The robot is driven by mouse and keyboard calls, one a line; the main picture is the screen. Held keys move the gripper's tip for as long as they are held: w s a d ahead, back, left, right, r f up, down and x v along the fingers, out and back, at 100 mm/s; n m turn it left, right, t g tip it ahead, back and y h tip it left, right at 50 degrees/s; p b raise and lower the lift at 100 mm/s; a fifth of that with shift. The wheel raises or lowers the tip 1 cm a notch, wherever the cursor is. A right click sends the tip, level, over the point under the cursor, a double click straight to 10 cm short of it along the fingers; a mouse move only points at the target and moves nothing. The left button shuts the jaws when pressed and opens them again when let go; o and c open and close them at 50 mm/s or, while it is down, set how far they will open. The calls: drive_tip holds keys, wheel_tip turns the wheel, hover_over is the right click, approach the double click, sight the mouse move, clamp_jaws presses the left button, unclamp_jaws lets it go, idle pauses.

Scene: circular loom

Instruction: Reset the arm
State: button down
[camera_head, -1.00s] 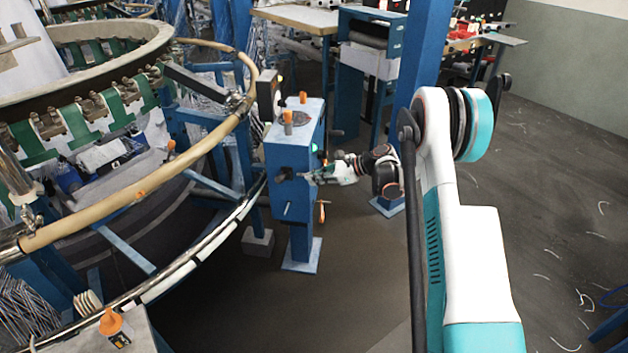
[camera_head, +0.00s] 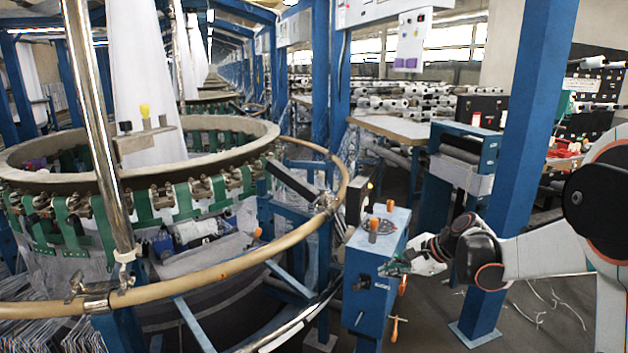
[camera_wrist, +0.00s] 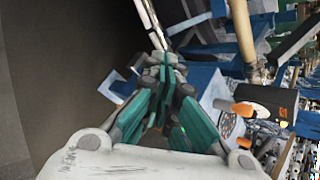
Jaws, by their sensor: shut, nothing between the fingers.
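My gripper (camera_head: 395,267) is in front of the right side of the blue control box (camera_head: 366,287) in the head view. My arm reaches in from the right edge. In the wrist view, the teal fingers of my gripper (camera_wrist: 166,66) come together at the tips with nothing visible between them. The blue box (camera_wrist: 215,97), with its orange knob (camera_wrist: 243,109), lies to the right of the fingers there. Whether the fingers touch the box is unclear in the head view.
The circular loom (camera_head: 228,262), with its tan ring rail, fills the left. A blue post (camera_head: 522,150) stands behind my arm. A table (camera_head: 415,128) and a blue-framed stand (camera_head: 462,160) are behind the box. Dark floor (camera_wrist: 75,70) is open on the wrist view's left.

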drive_tip(key=s+a+r+n+h, duration=0.15)
drive_tip(key=s+r+n, duration=0.25)
drive_tip(key=s, duration=0.5)
drive_tip(key=s+a+r+n+h, duration=0.15)
drive_tip(key=s+r+n, duration=0.25)
drive_tip(key=s, duration=0.5)
drive_tip(key=s+d+n+h, duration=0.1)
drive_tip(key=s+n+h, duration=0.1)
drive_tip(key=s, duration=0.6)
drive_tip(key=s+d+f+n+t+h, duration=0.1)
drive_tip(key=s+n, duration=0.4)
drive_tip(key=s, duration=0.3)
drive_tip(key=shift+s+d+f+n+h, duration=0.25)
drive_tip(key=shift+d+f+n+h, duration=0.05)
drive_tip(key=shift+h, duration=0.1)
drive_tip(key=shift+d, duration=0.1)
